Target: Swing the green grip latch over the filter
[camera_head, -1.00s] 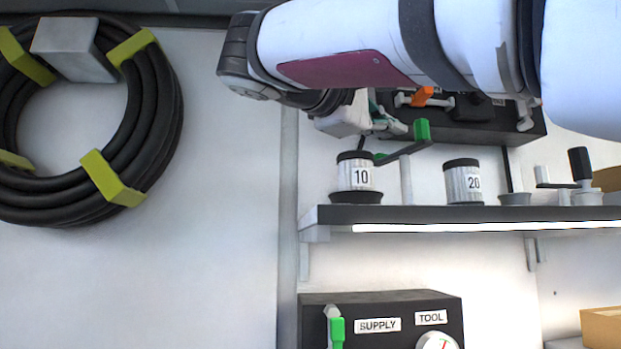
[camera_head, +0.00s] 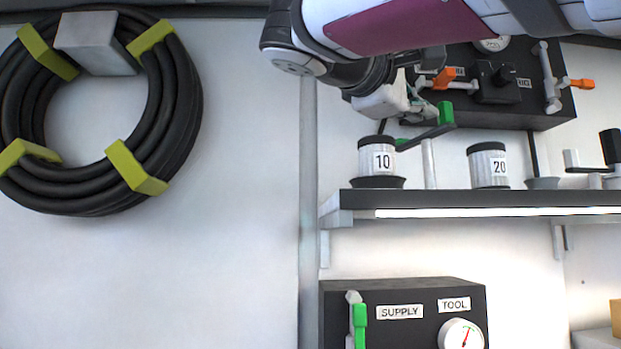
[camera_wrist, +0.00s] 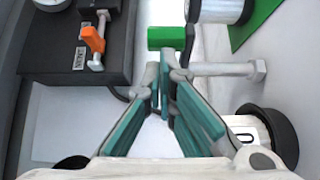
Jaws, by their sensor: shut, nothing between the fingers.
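The green grip (camera_head: 446,113) sits at the end of a dark latch arm (camera_head: 424,138), beside a pale upright post (camera_head: 429,165) on the shelf. The arm reaches left towards the filter marked 10 (camera_head: 377,157), which stands upright in a dark dish. A second filter marked 20 (camera_head: 488,167) stands right of the post. My gripper (camera_head: 422,110) is shut and empty, just left of the green grip. In the wrist view my gripper (camera_wrist: 166,75) has its fingertips just short of the green grip (camera_wrist: 170,38); contact cannot be told. The filter 10 (camera_wrist: 283,138) is partly hidden at lower right.
A dark valve box (camera_head: 530,112) with orange handles is behind my gripper. The shelf (camera_head: 450,198) has a lit front edge. Below it is a dark box (camera_head: 400,290) with a green-handled valve and gauge. A hose coil (camera_head: 185,100) hangs on the left wall.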

